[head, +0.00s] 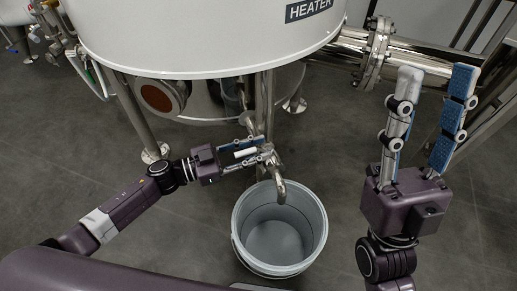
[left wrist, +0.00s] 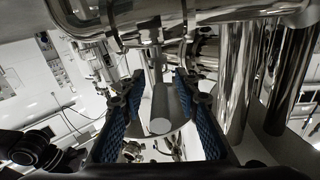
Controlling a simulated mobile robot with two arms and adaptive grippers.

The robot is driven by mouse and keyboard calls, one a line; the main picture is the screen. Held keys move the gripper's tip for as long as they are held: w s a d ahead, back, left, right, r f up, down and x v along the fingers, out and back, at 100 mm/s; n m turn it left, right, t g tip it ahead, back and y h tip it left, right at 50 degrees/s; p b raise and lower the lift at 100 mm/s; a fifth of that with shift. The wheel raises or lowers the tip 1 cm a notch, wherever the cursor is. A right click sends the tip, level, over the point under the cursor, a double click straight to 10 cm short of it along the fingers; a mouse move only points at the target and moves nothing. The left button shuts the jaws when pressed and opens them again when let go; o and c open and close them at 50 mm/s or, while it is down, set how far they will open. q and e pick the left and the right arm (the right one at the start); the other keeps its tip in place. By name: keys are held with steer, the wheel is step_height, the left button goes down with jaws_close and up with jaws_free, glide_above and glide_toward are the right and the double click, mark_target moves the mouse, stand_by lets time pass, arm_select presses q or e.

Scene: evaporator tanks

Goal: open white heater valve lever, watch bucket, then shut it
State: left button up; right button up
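The white valve lever (head: 246,152) sits on the drain pipe under the white heater tank (head: 200,35). My left gripper (head: 252,148) is at the lever, with one finger on either side of it. In the left wrist view, the lever (left wrist: 160,108) shows end-on between the blue finger pads, with gaps on both sides; the gripper (left wrist: 160,105) is open. The metal spout (head: 279,185) curves down over the white bucket (head: 236,235). The bucket's grey bottom shows, and I see no stream from the spout. My right gripper (head: 432,88) is open, empty and raised at the right.
Metal tank legs (head: 137,115) stand behind my left arm. A flanged steel pipe (head: 375,50) and slanted frame bars lie behind my right gripper. The dark tiled floor (head: 340,130) is clear between the bucket and the right gripper.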

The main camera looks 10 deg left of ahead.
arm_select(q)
steer(key=shift+w+d, duration=0.1)
steer(key=shift+d, duration=0.05)
jaws_close()
stand_by(0.4)
